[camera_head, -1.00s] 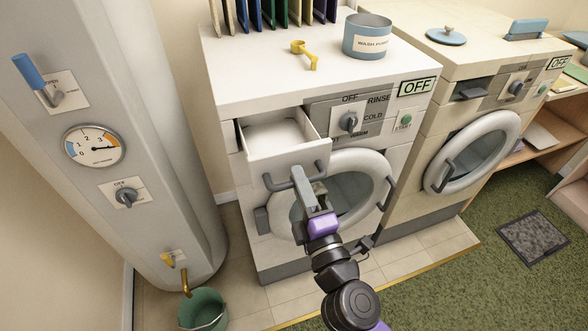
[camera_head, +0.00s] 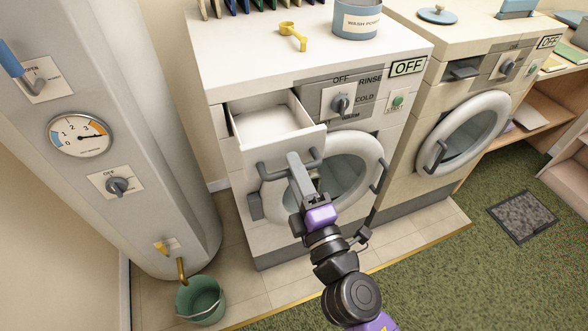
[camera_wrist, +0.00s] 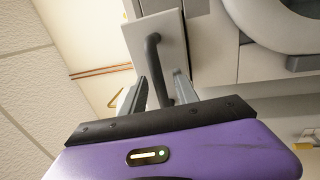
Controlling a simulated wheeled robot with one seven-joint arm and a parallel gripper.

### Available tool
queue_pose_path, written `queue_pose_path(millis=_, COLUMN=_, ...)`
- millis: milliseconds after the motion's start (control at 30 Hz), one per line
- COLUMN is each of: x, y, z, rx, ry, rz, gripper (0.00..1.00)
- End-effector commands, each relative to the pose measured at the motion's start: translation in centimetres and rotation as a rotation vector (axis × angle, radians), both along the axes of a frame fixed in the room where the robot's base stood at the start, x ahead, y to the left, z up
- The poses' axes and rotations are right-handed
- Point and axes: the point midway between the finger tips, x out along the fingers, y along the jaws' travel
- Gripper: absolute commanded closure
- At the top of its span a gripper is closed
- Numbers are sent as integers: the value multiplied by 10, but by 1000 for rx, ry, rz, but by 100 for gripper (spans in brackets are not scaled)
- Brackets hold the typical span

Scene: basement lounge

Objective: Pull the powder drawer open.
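The powder drawer (camera_head: 284,145) is the pale box at the upper left of the near washing machine. It stands well out of its slot, and its bare inside shows in the head view. Its dark bar handle (camera_head: 262,172) is on the drawer front. The handle (camera_wrist: 152,60) also shows in the wrist view, running between my fingers. My gripper (camera_head: 294,160) is at the handle, with one finger across the bar in the head view. In the wrist view my gripper (camera_wrist: 161,75) has its fingers apart on either side of the bar, with a visible gap on the right.
The washing machine's round door (camera_head: 352,165) is just right of the drawer. A yellow scoop (camera_head: 291,34) and a blue wash powder tub (camera_head: 357,20) stand on its top. A grey boiler (camera_head: 115,140) rises at left, with a green bucket (camera_head: 200,298) on the floor.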

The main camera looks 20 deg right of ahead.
Motion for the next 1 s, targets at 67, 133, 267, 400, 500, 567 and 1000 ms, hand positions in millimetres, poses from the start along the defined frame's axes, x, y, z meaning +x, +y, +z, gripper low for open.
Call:
queue_pose_path(millis=67, x=-10, y=0, z=-6, rx=-1, ry=2, rz=0, gripper=64)
queue_pose_path(millis=133, x=-21, y=-1, z=-9, rx=0, ry=3, rz=0, gripper=64)
queue_pose_path(millis=267, x=-42, y=-1, z=-14, rx=-1, ry=3, rz=-1, gripper=64)
queue_pose_path(millis=400, x=-60, y=0, z=-16, rx=0, ry=2, rz=0, gripper=64)
queue_pose_path(millis=500, x=-68, y=0, z=-16, rx=0, ry=2, rz=0, gripper=64)
queue_pose_path(millis=567, x=-70, y=0, z=-16, rx=0, ry=2, rz=0, gripper=64)
queue_pose_path(millis=1000, x=-72, y=0, z=-14, rx=0, ry=1, rz=0, gripper=64)
